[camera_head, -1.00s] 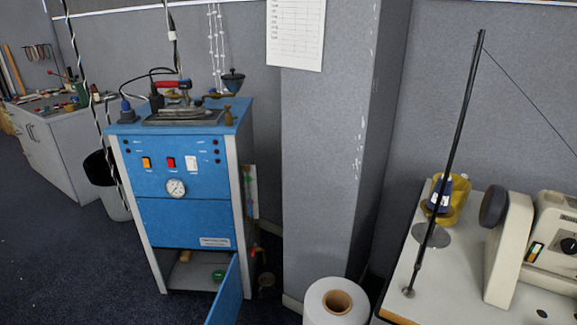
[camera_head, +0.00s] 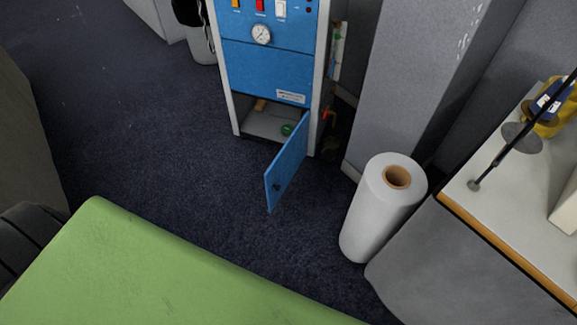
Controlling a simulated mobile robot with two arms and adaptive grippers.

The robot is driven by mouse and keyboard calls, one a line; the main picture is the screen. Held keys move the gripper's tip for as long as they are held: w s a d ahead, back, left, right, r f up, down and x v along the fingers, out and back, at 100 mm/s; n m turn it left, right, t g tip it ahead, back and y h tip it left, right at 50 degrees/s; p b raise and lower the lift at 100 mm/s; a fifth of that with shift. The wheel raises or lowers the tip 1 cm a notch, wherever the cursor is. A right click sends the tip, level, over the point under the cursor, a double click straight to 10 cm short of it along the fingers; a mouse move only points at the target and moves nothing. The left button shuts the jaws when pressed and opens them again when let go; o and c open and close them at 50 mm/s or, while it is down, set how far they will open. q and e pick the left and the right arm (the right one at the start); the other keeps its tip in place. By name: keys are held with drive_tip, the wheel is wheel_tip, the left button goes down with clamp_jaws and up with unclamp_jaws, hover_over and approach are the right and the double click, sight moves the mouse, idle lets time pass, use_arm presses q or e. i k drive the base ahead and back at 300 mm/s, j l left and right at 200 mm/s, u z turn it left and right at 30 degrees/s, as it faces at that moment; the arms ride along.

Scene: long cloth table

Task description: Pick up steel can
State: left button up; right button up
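No steel can shows in the head view. A green cloth-like surface (camera_head: 170,268), seemingly the table top, fills the bottom of the picture from the left to the middle. Neither my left gripper nor my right gripper is in the picture.
A blue cabinet (camera_head: 265,68) stands behind, its lower door (camera_head: 287,165) open. A large white roll (camera_head: 380,210) stands on the dark carpet (camera_head: 150,150) to its right. A white-topped worktable (camera_head: 510,195) is at the right. Open carpet lies between the green surface and the cabinet.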

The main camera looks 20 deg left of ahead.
sight(331, 143)
drive_tip(key=i+j+z, duration=0.1)
drive_tip(key=i+j, duration=0.25)
drive_tip(key=i+j+z, duration=0.15)
drive_tip(key=i+j, duration=0.2)
drive_tip(key=j, duration=0.2)
drive_tip(key=i+j+z, duration=0.1)
drive_tip(key=i+j, duration=0.2)
drive_tip(key=j, duration=0.2)
